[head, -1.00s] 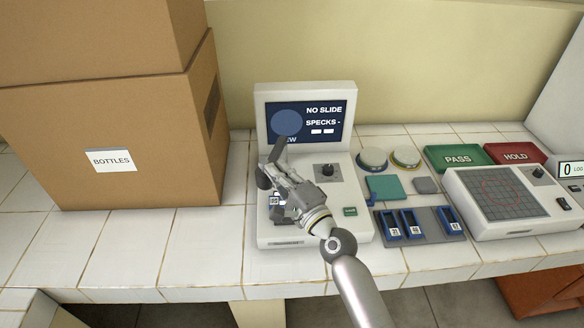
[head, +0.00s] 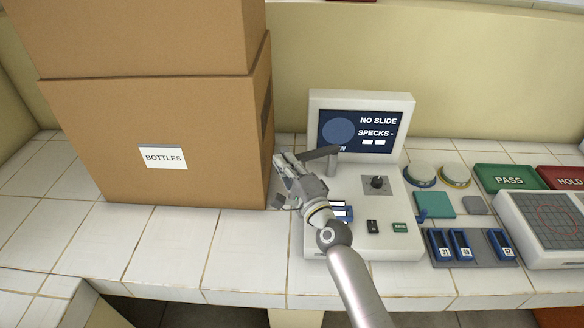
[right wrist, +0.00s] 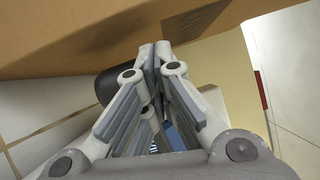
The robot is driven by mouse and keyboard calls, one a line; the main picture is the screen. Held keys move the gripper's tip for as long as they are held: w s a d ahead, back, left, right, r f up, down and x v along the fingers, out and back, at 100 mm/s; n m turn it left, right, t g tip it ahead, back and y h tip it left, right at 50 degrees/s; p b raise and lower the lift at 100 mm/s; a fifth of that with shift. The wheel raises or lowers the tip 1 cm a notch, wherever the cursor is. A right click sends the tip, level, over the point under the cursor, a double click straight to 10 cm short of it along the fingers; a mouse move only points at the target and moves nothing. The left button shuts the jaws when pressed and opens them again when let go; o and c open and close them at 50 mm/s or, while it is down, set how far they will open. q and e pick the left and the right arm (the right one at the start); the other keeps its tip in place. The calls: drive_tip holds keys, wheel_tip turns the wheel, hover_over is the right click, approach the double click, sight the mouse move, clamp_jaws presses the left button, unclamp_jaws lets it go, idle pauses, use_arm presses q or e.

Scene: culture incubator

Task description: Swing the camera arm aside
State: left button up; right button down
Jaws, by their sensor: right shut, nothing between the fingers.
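The microscope-like machine (head: 350,245) stands on the tiled bench with its screen reading "NO SLIDE". Its grey camera arm (head: 320,158) points left from below the screen, its outer end behind my right gripper (head: 281,160). That gripper is shut with nothing between its fingers, beside the machine's left edge and close to the box. In the right wrist view the fingertips (right wrist: 160,50) meet, and a dark cylinder (right wrist: 112,86) shows just left of them. Whether the fingers touch the arm is unclear. The blue-and-white stage (head: 342,212) is partly uncovered. My left gripper is not in view.
Stacked cardboard boxes, the lower labelled "BOTTLES" (head: 100,180), stand close left of the gripper. Right of the machine are a slide rack (head: 500,262), a teal pad (head: 434,204), and the PASS tray (head: 508,179). Bare tiles lie in front of the boxes.

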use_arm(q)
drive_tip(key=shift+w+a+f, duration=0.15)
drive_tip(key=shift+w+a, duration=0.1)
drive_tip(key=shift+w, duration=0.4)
use_arm(e)
drive_tip(key=shift+x, duration=1.2)
drive_tip(key=shift+a+f, duration=0.1)
drive_tip(key=shift+f, duration=0.05)
